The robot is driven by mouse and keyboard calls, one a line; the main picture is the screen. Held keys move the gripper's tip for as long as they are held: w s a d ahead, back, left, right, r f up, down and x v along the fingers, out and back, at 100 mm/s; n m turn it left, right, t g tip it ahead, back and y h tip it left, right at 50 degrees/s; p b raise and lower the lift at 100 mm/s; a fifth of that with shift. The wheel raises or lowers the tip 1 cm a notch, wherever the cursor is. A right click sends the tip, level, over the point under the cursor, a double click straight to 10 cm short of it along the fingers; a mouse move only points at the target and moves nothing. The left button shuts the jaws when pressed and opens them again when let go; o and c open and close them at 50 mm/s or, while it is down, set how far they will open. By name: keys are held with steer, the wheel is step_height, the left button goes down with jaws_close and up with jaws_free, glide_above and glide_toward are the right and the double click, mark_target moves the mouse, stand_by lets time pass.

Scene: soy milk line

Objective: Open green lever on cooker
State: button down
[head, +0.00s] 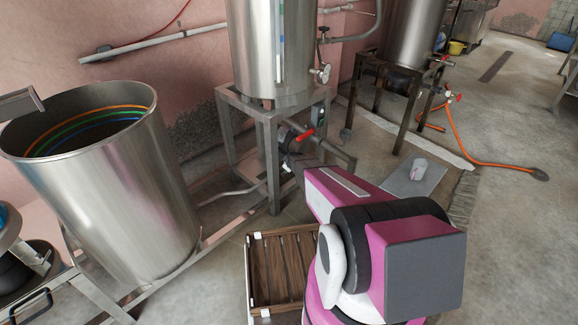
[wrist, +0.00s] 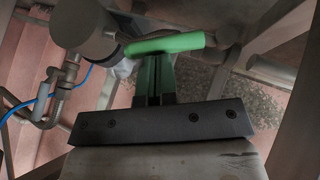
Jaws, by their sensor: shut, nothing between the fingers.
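In the wrist view, the green lever (wrist: 165,44) is a rounded bar running roughly level from a grey metal valve (wrist: 85,27) on the left. My gripper (wrist: 154,66) is shut and empty, its fingers together with the tips just below the lever in the picture. I cannot tell whether they touch it. In the head view, the steel cooker (head: 268,50) stands on a grey metal frame. The green lever cannot be made out there, and my arm covers part of the area beside the frame.
A large open steel vat (head: 110,190) stands at left, and a wooden crate (head: 254,265) lies on the floor in front. Another tank (head: 412,35) stands behind. An orange hose (head: 462,145) lies on open floor at right.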

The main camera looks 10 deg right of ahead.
steer(key=shift+w+d+f+m+g+y, duration=0.3)
steer(key=shift+w+d+f+g+y, duration=0.1)
steer(key=shift+f+g+y, duration=0.2)
steer(key=shift+w+d+f+m+g+y, duration=0.3)
steer(key=shift+d+f+g+y, duration=0.15)
steer(key=shift+y, duration=0.25)
steer(key=shift+f, duration=0.2)
steer(key=shift+d+f, duration=0.1)
steer(key=shift+f, duration=0.05)
steer(key=v, duration=0.7)
steer(key=shift+r, duration=0.35)
steer(key=shift+s+d, duration=0.15)
steer(key=shift+s, duration=0.1)
